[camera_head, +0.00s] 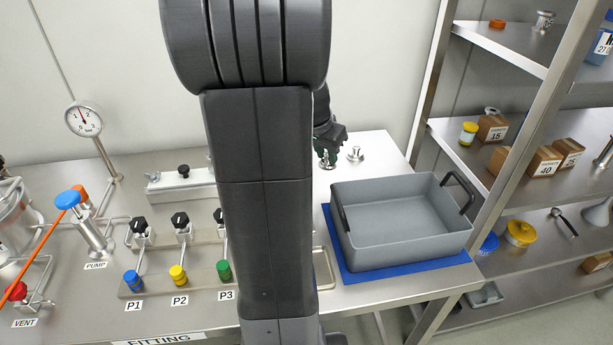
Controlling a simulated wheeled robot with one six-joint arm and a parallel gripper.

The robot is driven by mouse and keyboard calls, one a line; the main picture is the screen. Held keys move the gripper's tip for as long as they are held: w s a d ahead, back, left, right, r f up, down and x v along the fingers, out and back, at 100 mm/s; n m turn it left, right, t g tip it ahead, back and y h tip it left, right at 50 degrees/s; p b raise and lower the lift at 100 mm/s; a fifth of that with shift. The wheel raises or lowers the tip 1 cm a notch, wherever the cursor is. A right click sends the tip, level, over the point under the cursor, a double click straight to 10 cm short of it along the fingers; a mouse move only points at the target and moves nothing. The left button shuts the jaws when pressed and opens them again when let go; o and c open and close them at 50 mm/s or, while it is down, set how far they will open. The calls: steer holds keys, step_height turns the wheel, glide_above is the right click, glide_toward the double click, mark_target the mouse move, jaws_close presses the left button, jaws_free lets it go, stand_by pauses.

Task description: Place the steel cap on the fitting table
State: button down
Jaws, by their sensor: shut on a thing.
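My gripper (331,150) is over the back right part of the steel fitting table (385,291), partly hidden behind my own arm. It is shut on a small shiny piece that looks like the steel cap (325,162), seen just below the fingers. I cannot tell whether this piece touches the table top. A second small steel piece (356,154) stands on the table just right of my gripper. The table's front edge carries a FITTING label (160,339).
A grey bin (400,246) on a blue mat (438,262) fills the table's right side. Valves P1 (132,280), P2 (178,275) and P3 (223,271) stand at the left, near a pump (90,228). A shelf rack (455,150) with boxes stands at the right.

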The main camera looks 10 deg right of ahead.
mark_target(323, 167)
steer(key=shift+f, duration=3.6)
steer(key=shift+w+f+b, duration=0.1)
steer(key=shift+f+b, duration=0.1)
steer(key=shift+b, duration=0.15)
steer(key=c, duration=1.2)
jaws_free()
steer(key=shift+r, duration=0.2)
steer(key=shift+r, duration=0.25)
steer(key=v, duration=1.1)
steer(key=shift+r+p, duration=0.25)
steer(key=shift+p, duration=0.15)
